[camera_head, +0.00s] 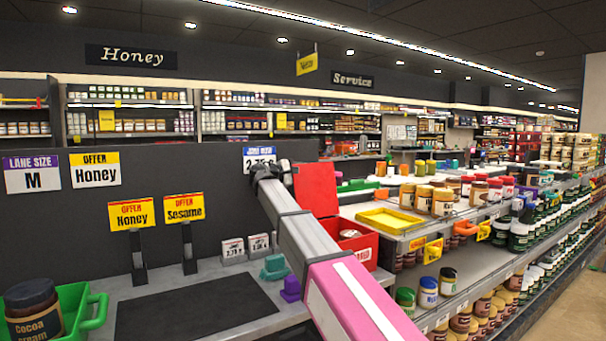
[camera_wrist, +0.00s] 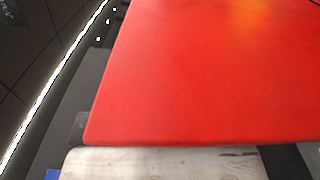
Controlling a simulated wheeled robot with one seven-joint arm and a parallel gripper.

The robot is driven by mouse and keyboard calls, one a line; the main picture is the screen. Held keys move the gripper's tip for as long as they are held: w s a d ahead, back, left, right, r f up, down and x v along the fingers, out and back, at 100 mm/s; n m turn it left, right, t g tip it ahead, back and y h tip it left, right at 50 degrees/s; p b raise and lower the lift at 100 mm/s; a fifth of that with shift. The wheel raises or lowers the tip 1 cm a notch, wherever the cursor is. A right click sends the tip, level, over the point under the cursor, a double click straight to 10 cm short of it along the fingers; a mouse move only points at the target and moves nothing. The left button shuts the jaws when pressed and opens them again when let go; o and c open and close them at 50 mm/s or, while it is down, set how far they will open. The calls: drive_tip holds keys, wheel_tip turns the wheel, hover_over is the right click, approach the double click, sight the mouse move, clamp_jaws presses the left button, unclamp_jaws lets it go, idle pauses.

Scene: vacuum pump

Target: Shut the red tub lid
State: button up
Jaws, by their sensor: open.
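The red tub (camera_head: 362,243) stands at the right end of the grey counter, with its front partly hidden by my arm. Its red lid (camera_head: 316,188) is raised and stands nearly upright at the tub's back left. My gripper (camera_head: 269,171) is open beside the lid's upper left edge in the head view; I cannot tell whether it touches the lid. In the wrist view the lid (camera_wrist: 205,75) fills most of the picture as a flat red panel. No held thing shows. Inside the tub, a pale and red item shows only partly.
A dark mat (camera_head: 195,305) lies on the counter, with a green basket (camera_head: 75,312) holding a jar at left. Small teal (camera_head: 275,267) and purple (camera_head: 290,289) things stand near my arm. A yellow tray (camera_head: 389,221) and jars crowd the shelf right of the tub.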

drive_tip(key=shift+w+d, duration=0.1)
drive_tip(key=shift+d, duration=0.1)
clamp_jaws()
drive_tip(key=shift+r, duration=0.1)
